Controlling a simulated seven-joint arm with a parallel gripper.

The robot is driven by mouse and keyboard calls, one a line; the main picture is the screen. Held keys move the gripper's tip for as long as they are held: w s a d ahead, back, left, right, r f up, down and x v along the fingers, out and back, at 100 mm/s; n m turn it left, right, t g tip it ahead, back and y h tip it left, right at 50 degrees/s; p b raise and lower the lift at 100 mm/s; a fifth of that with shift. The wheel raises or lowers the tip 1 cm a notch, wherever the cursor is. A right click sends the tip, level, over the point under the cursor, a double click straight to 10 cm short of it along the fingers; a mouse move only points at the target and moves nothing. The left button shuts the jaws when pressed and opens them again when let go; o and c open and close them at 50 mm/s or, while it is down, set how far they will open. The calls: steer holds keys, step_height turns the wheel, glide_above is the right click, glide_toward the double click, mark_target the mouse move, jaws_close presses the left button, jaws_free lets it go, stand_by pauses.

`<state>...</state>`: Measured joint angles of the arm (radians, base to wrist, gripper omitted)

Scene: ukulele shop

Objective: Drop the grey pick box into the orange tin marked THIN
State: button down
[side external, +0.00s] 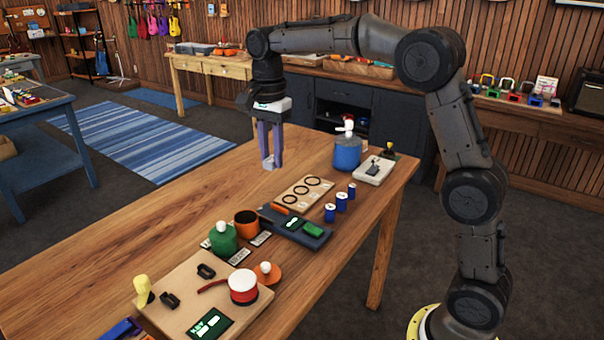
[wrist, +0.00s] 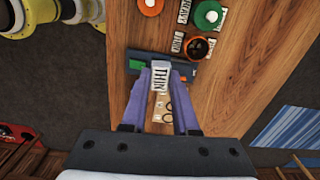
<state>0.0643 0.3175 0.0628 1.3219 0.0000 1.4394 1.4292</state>
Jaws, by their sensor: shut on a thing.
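My gripper (side external: 271,165) points down above the far part of the table. In the wrist view its purple fingers (wrist: 160,78) are closed on a small pale grey box (wrist: 159,76) whose face reads THIN. The orange tin (side external: 246,224) stands open, with a dark inside, at the middle of the table, well away from my gripper. It also shows in the wrist view (wrist: 197,48). A small label card (side external: 260,238) lies beside it; I cannot read its word surely.
A green tin (side external: 223,239) with a white knob stands beside the orange tin. An orange lid (side external: 267,272) lies nearby. A dark tray (side external: 296,228), a ring board (side external: 304,193), blue cylinders (side external: 341,202) and a blue jar (side external: 347,152) stand around. The table's left side is clear.

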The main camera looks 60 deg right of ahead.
steer(key=w+d+f, duration=0.1)
steer(key=w+f, duration=0.2)
steer(key=w, duration=0.5)
step_height(320, 180, down, 10)
steer(key=w, duration=0.2)
steer(key=shift+d+f, duration=0.15)
steer(key=shift+d, duration=0.3)
steer(key=c, duration=0.6)
jaws_free()
step_height(320, 180, up, 14)
